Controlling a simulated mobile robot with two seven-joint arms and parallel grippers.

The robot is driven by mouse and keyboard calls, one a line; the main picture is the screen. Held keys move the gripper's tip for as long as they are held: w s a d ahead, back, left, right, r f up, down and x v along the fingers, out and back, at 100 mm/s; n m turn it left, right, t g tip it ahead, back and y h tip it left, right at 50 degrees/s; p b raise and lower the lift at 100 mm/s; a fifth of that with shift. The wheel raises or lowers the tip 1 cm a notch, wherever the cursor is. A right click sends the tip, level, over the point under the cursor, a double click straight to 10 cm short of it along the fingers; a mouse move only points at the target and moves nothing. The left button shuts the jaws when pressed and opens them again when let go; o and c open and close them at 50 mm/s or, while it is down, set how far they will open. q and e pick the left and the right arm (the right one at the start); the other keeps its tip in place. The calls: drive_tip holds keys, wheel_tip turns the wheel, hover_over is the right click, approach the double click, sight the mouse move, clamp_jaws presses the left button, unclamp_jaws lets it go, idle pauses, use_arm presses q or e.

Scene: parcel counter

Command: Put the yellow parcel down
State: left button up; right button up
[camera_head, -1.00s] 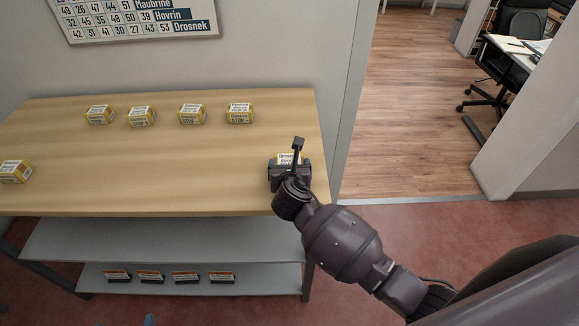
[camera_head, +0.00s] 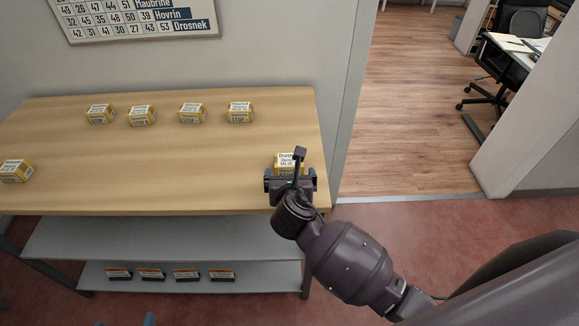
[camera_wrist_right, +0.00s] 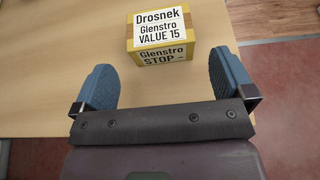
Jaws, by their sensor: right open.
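The yellow parcel (camera_head: 289,160) with a white label rests on the wooden counter near its right front corner. In the right wrist view the parcel (camera_wrist_right: 159,36) shows labels reading "Drosnek", "Glenstro", "VALUE 15" and "STOP". My right gripper (camera_head: 290,174) is open and empty just in front of the parcel. In the right wrist view its two blue fingers (camera_wrist_right: 164,80) stand apart, with the parcel beyond their tips.
The wooden counter (camera_head: 150,180) holds several other yellow parcels: a row at the back, including one (camera_head: 240,112) at its right end, and one (camera_head: 15,171) at the left edge. The counter's middle is clear. A grey shelf (camera_head: 160,240) lies below. A sign (camera_head: 130,18) hangs on the wall.

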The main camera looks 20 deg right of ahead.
drive_tip(key=v, duration=0.5)
drive_tip(key=shift+s+a+r, duration=0.1)
drive_tip(key=shift+s+a, duration=0.05)
drive_tip(key=shift+s, duration=0.25)
drive_tip(key=s+d+f+m+y, duration=0.1)
drive_tip(key=s+d+f+m, duration=0.3)
drive_tip(key=m, duration=0.6)
drive_tip(key=s+d+f+m+y, duration=0.1)
drive_tip(key=s+d+f+m, duration=0.3)
drive_tip(key=m, duration=0.7)
drive_tip(key=s+d+f+m+g+y, duration=0.1)
drive_tip(key=s+d+f+m, duration=0.3)
drive_tip(key=s+m, duration=0.3)
drive_tip(key=d+m, duration=0.1)
drive_tip(key=m, duration=0.3)
drive_tip(key=shift+s+d, duration=0.4)
